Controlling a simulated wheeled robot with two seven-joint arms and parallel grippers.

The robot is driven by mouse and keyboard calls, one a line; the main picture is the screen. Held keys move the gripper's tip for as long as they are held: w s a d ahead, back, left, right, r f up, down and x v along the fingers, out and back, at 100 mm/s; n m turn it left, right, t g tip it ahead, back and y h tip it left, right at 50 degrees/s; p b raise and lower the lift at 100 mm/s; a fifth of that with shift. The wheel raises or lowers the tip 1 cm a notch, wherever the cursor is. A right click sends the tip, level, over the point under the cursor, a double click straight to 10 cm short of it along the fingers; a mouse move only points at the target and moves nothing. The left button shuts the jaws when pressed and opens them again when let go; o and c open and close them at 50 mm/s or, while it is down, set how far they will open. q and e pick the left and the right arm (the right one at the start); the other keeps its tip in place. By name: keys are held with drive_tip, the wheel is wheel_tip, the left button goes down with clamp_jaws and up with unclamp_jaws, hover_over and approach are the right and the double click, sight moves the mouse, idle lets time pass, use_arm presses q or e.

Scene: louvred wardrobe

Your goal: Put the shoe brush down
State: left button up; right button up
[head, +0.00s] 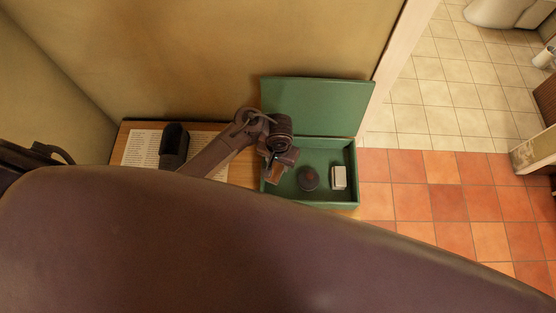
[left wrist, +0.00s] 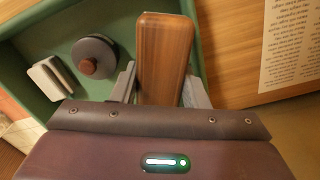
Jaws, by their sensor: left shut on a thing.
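The shoe brush (left wrist: 165,55) is a wooden block with a rounded end. My left gripper (left wrist: 158,90) is shut on it, with one finger along each side. In the head view the left gripper (head: 277,165) is over the left part of an open green box (head: 350,157), and the brush (head: 274,174) shows only partly beneath it. In the left wrist view the brush overlaps the box (left wrist: 30,62) near its wall. Whether it touches the box floor cannot be told. My right gripper is not in view.
Inside the box, a round dark tin (head: 308,178) and a small whitish block (head: 339,177) lie right of the gripper. The green lid (head: 315,105) stands open behind. A printed sheet (head: 142,148) and a dark object (head: 174,145) are on the wooden surface (head: 243,170) at left.

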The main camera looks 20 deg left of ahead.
use_arm(q)
drive_tip(key=shift+f, duration=0.25)
drive_tip(key=o, duration=0.9)
drive_tip(key=shift+o, duration=0.2)
wheel_tip(320, 180, up, 13)
drive_tip(key=p, duration=0.6)
drive_tip(key=shift+r, duration=0.15)
